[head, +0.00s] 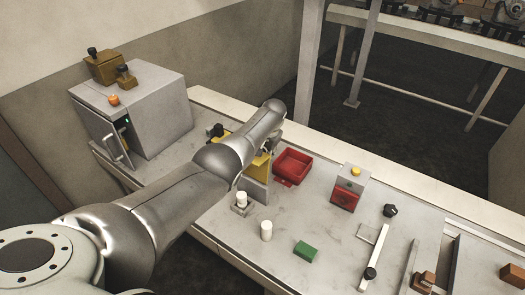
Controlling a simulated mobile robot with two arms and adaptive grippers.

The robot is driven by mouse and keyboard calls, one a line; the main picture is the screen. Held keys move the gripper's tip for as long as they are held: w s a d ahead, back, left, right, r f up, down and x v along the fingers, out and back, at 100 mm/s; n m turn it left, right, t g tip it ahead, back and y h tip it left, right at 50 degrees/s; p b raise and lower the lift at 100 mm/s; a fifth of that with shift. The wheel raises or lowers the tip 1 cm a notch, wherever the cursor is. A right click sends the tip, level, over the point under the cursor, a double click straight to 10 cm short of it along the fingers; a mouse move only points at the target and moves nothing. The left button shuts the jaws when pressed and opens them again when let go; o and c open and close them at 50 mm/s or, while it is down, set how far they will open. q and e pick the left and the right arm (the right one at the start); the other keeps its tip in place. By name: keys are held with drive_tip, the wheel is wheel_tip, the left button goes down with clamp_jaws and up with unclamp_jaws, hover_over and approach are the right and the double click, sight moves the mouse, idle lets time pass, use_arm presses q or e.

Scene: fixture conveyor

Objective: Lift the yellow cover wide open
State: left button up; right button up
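The yellow cover (262,165) is on a grey box (256,190) on the bench and is mostly hidden behind my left arm. Part of it shows to the right of the arm, and a small yellow patch shows to the left. How far the cover is open cannot be told. My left arm reaches in from the left and passes over the box. Its gripper is hidden behind the arm links. A small dark part (215,130) shows just left of the arm; I cannot tell what it belongs to. My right gripper is out of view.
A red tray (293,166) lies right of the box. Two white cylinders (266,230) and a green block (306,250) stand in front. A yellow-button box (349,187) and a slider track (373,252) are further right. A grey cabinet (150,108) stands at the left.

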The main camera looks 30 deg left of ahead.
use_arm(q)
drive_tip(key=shift+o, duration=0.4)
drive_tip(key=shift+w+r, duration=0.1)
drive_tip(key=shift+r, duration=0.05)
drive_tip(key=shift+d+r, duration=0.1)
drive_tip(key=shift+r, duration=0.65)
drive_tip(key=v, duration=1)
drive_tip(key=shift+r, duration=0.2)
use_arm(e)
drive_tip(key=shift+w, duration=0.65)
use_arm(q)
drive_tip(key=shift+s+d+f, duration=0.1)
drive_tip(key=shift+s+d, duration=0.05)
drive_tip(key=shift+s, duration=0.1)
